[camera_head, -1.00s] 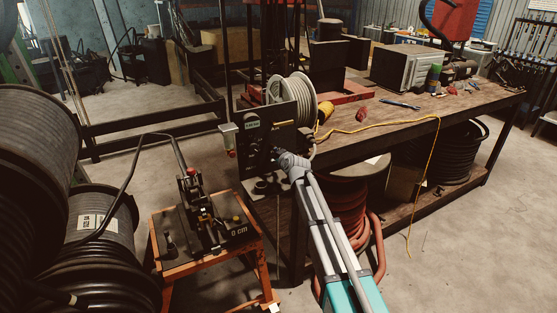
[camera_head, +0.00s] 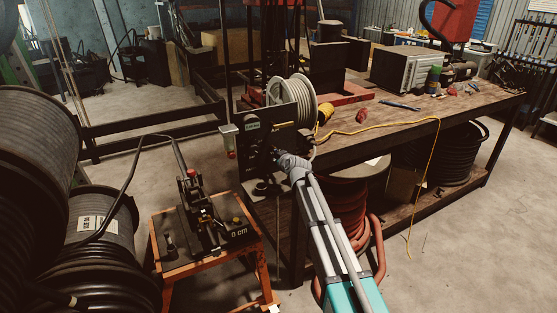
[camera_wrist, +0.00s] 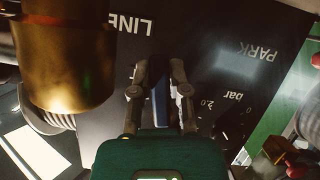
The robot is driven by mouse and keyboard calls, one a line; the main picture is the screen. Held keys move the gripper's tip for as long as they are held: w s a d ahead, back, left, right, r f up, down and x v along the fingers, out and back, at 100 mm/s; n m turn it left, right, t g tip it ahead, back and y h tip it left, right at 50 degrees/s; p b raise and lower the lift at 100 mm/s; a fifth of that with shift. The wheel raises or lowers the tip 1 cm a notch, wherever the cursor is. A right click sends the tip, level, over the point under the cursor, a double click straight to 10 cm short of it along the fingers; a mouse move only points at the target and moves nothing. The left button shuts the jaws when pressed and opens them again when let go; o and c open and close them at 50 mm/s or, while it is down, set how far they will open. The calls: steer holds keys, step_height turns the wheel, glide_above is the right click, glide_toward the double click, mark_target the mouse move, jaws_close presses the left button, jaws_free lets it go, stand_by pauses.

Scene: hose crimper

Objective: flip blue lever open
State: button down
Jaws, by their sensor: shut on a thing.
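The blue lever (camera_wrist: 160,104) shows in the wrist view as a narrow blue strip between my fingers, in front of the dark panel (camera_wrist: 222,72). My gripper (camera_wrist: 158,92) is shut on the lever, one finger on each side of it. The lever's far end and pivot are hidden or too dark to make out. In the head view my gripper (camera_head: 278,156) is at the dark upright panel (camera_head: 282,131) on the near left end of the workbench, and the lever cannot be made out there.
In the wrist view a brass cylinder (camera_wrist: 65,60) stands close at the upper left. The panel carries the words LINE and PARK and a bar scale. A hose crimper on an orange stand (camera_head: 207,259) is left of my arm, beside large hose reels (camera_head: 98,225).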

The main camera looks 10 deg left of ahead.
steer(key=shift+s+a+m+g+y, duration=0.25)
steer(key=shift+a+m+g+y, duration=0.25)
steer(key=shift+m, duration=0.4)
steer(key=shift+d, duration=0.1)
steer(key=c, duration=0.6)
jaws_free()
steer(key=shift+f, duration=0.1)
